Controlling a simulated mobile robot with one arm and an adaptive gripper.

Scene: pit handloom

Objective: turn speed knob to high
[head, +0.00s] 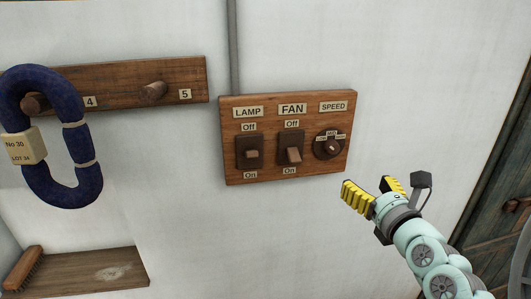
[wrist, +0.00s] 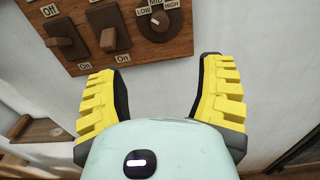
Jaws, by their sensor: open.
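The speed knob (head: 329,146) is a dark round dial with a small pointer, at the right end of a wooden switch board (head: 232,168) on the wall.
The lamp switch (head: 250,153) and fan switch (head: 291,149) are left of the knob. A peg rail (head: 190,75) holds a blue yarn hank (head: 60,190). A shelf (head: 125,280) with a brush (head: 25,266) is lower left. A dark door (head: 495,200) is at right.

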